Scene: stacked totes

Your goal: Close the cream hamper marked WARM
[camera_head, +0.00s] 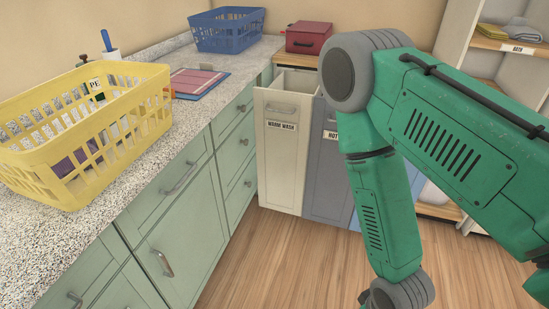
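The cream hamper (281,160) labelled WARM WASH stands at the centre, between the green cabinets and a grey-blue hamper (328,180) labelled HOT. It is pulled forward from under the wooden top (296,61), and its open top shows. A bar handle (282,108) is on its front, above the label. My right arm comes in from the right and bends downward in front of the hampers on the right. The wrist reaches the bottom edge, and its gripper is out of the picture. My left arm and gripper are not in view.
A yellow basket (66,185) sits on the speckled counter (185,123) at left. A blue basket (228,31) stands farther back. A red box (308,37) is on the wooden top. Green drawers (171,180) line the left, open shelves (510,47) the right. Wooden floor (270,265) is clear.

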